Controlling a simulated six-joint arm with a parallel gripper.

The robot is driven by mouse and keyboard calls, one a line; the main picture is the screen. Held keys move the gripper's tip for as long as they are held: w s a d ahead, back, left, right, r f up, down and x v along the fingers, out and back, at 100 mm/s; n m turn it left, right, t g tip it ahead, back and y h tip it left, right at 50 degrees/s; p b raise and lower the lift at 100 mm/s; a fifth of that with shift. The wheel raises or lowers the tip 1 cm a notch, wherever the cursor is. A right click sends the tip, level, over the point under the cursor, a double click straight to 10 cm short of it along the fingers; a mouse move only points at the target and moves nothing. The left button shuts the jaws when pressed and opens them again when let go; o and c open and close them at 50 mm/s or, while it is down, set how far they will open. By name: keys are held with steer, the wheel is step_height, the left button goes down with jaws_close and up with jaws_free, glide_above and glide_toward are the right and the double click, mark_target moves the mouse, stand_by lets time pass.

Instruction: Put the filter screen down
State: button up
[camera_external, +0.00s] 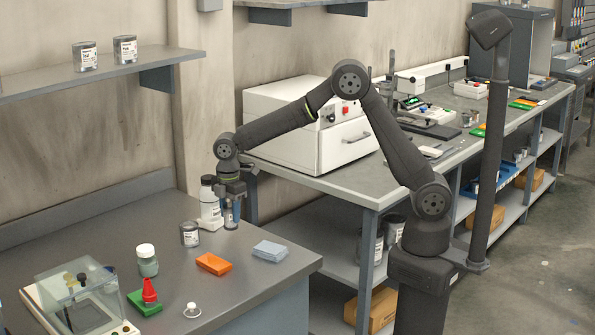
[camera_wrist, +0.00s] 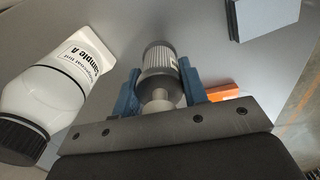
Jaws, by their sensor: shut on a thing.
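In the wrist view a grey, ribbed cylinder with a dark rim, a pale label and a rounded pale end, which I take for the filter screen (camera_wrist: 158,58), sits between the blue fingers of my gripper (camera_wrist: 160,88). The fingers press on it from both sides. In the external view my gripper (camera_external: 232,205) points down over the grey bench, beside a white bottle (camera_external: 210,210). The held filter screen (camera_external: 231,222) is mostly hidden by the fingers there. I cannot tell whether its lower end touches the bench.
The white bottle (camera_wrist: 58,92) is close on the left in the wrist view. A grey can (camera_external: 189,235), an orange block (camera_external: 213,263), a blue-grey block (camera_external: 268,251), a jar (camera_external: 147,261) and a balance (camera_external: 80,298) stand on the bench (camera_external: 240,284).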

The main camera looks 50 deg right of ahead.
mark_target(230, 223)
steer(key=shift+a+f, duration=0.1)
steer(key=shift+f, duration=1.95)
steer(key=shift+f, duration=0.1)
steer(key=o, duration=1.1)
steer(key=shift+f, duration=0.1)
step_height(230, 223, up, 12)
steer(key=shift+r, duration=0.2)
steer(key=shift+f, duration=4.15)
